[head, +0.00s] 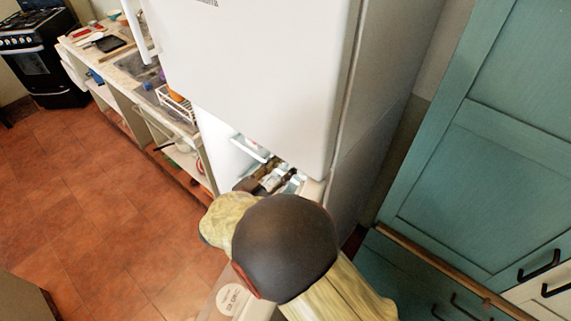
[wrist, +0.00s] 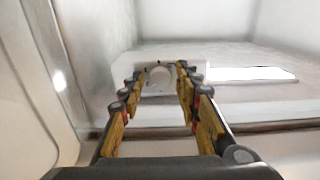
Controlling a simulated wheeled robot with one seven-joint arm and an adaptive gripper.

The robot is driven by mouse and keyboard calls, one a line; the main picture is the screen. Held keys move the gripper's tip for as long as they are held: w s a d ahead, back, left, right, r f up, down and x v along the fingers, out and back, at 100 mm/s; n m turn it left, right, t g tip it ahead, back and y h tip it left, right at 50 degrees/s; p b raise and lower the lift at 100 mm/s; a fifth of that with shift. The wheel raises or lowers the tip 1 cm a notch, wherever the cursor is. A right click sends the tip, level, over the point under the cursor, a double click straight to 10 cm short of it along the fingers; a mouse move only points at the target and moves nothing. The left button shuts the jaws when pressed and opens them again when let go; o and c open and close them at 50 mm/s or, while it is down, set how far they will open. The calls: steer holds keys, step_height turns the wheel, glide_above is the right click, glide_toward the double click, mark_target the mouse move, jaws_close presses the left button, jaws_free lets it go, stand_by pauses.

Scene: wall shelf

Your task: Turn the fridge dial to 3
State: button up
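The white fridge (head: 250,70) stands in the middle of the head view, with its lower compartment open below the upper door. My arm reaches into that opening, and my gripper (head: 270,180) shows there partly, dark and small. In the wrist view the round white dial (wrist: 159,76) sits on a pale housing at the back of the compartment. My gripper (wrist: 155,80) points at it with its two yellow-padded fingers apart, one on each side of the dial in the picture. Whether the fingertips touch the dial, and which number it points to, I cannot tell.
A bright light strip (wrist: 250,74) is right of the dial. A white inner wall edge (wrist: 40,80) runs along the left. A teal cabinet (head: 480,130) stands right of the fridge; a counter with dishes (head: 130,65) is at left. The tiled floor (head: 100,190) is clear.

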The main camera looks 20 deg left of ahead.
jaws_close()
steer(key=m+b, duration=0.3)
steer(key=m, duration=0.1)
steer(key=shift+m, duration=0.3)
stand_by(0.3)
steer(key=shift+o, duration=1.3)
jaws_free()
steer(key=v, duration=1.2)
